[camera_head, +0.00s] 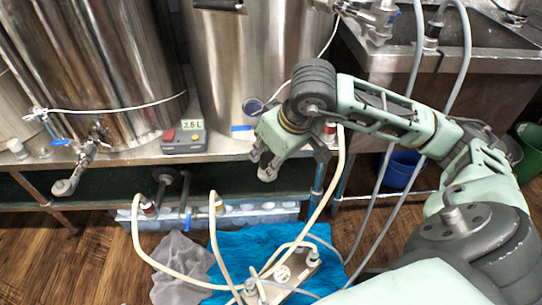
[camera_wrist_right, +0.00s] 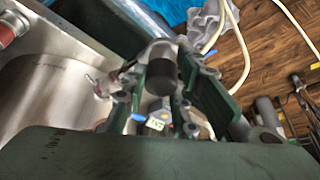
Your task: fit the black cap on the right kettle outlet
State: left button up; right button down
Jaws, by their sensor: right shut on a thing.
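My right gripper (camera_head: 262,160) is in front of the right kettle (camera_head: 235,55), just over the bench's front edge. In the right wrist view, a black cap (camera_wrist_right: 162,72) is between the green fingers of my right gripper (camera_wrist_right: 172,92), which is shut on it. In the head view the cap is hidden by the gripper. A blue valve handle (camera_head: 241,128) and a grey round fitting (camera_head: 252,106) show low on the right kettle, just left of the gripper. The outlet's mouth cannot be made out. My left gripper is not in view.
The left kettle (camera_head: 95,65) has an elbow outlet (camera_head: 66,185) hanging over the bench edge. A grey control box (camera_head: 184,137) sits between the kettles. A steel sink (camera_head: 450,55) is at the right. Pale hoses (camera_head: 215,250) rise below, near a blue cloth (camera_head: 240,250).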

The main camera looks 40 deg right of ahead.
jog(key=c, duration=1.4)
grip_release()
jog(key=shift+o, duration=0.2)
